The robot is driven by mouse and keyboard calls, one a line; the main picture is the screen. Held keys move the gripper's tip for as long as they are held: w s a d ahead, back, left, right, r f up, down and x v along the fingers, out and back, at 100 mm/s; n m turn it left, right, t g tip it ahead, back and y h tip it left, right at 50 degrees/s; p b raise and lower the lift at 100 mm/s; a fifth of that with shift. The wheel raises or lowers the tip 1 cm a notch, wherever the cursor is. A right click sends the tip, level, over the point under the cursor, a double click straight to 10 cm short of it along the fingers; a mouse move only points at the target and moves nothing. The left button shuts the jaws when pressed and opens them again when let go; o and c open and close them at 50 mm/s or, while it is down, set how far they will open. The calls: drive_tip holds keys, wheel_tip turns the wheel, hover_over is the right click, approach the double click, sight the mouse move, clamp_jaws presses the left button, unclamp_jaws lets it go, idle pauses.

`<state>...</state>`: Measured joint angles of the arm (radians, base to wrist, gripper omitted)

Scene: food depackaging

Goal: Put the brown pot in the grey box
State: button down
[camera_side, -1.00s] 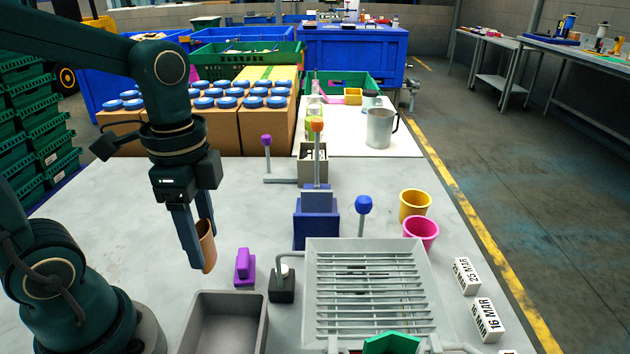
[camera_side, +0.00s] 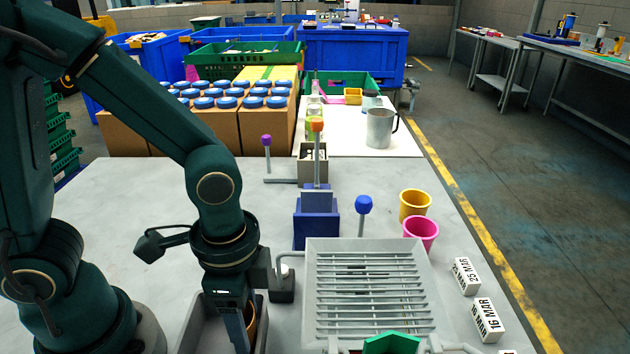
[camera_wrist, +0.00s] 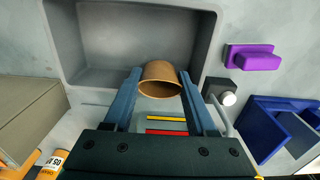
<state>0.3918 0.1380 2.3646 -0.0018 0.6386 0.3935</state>
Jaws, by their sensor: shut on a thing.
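The brown pot (camera_wrist: 160,78) is held between the two fingers of my gripper (camera_wrist: 158,90), its open rim towards the wrist camera. In the side view the pot (camera_side: 251,318) shows only in part behind a finger of my gripper (camera_side: 243,330). The grey box (camera_wrist: 62,45) is an open, empty tray in the wrist view, and the pot is over its near edge there. In the side view the gripper and pot are at the grey box (camera_side: 192,335), which my arm largely covers. I cannot tell whether the pot touches the floor of the box.
A purple block (camera_wrist: 252,58) and a dark block with a white knob (camera_wrist: 219,93) stand beside the box. A grey slatted rack (camera_side: 370,290) is to its right. Yellow (camera_side: 414,204) and pink (camera_side: 421,230) cups stand beyond the rack. The table's back left is clear.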

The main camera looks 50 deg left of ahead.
drive_tip(key=shift+f, duration=0.55)
drive_tip(key=shift+f, duration=0.15)
drive_tip(key=shift+c, duration=2.4)
unclamp_jaws()
